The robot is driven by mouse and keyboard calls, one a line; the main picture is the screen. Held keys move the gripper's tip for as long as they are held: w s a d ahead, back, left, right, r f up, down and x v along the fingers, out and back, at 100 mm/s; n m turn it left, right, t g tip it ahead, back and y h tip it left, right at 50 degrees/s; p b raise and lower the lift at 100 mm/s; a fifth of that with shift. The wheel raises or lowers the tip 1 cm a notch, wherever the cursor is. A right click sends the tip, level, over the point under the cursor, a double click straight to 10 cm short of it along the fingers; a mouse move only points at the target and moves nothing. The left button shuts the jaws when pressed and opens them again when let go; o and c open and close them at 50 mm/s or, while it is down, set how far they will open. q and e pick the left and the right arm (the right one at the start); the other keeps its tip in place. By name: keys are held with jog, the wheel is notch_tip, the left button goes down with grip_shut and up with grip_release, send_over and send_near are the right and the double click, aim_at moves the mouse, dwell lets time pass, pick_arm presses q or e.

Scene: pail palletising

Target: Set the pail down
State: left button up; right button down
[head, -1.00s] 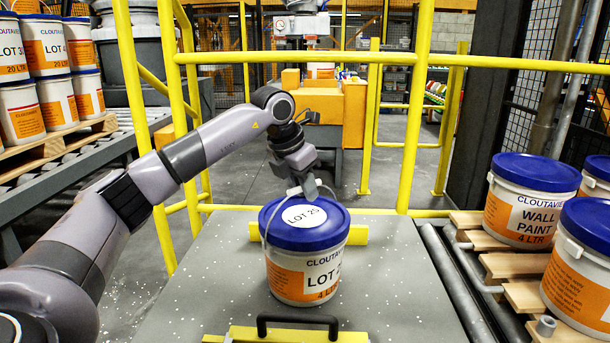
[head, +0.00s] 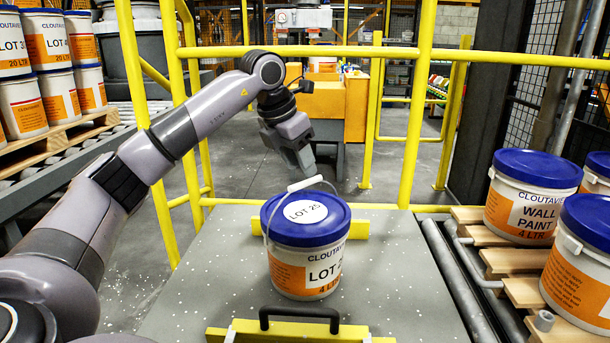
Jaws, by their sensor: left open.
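The pail (head: 305,246) has a blue lid with a round "LOT 25" label and a white and orange body. It stands upright on the grey table (head: 210,290), between a yellow bar behind and a yellow bar with a black handle in front. Its wire handle with a white grip (head: 305,184) stands up above the lid. My left gripper (head: 306,172) is just above and behind the grip, open, with no pail hanging from it. Its fingertips are small and partly hard to make out. My right gripper is not in view.
Yellow guard rails (head: 390,55) stand behind the table. On the right, several paint pails (head: 522,208) stand on a wooden pallet (head: 500,262) beside rollers. On the left, stacked pails (head: 48,70) stand on another pallet. The table around the pail is mostly clear.

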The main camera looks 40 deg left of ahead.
pick_arm(q)
jog(key=v, duration=0.5)
jog(key=shift+p, duration=0.3)
jog(key=shift+s+r, duration=0.2)
jog(key=shift+r, duration=0.3)
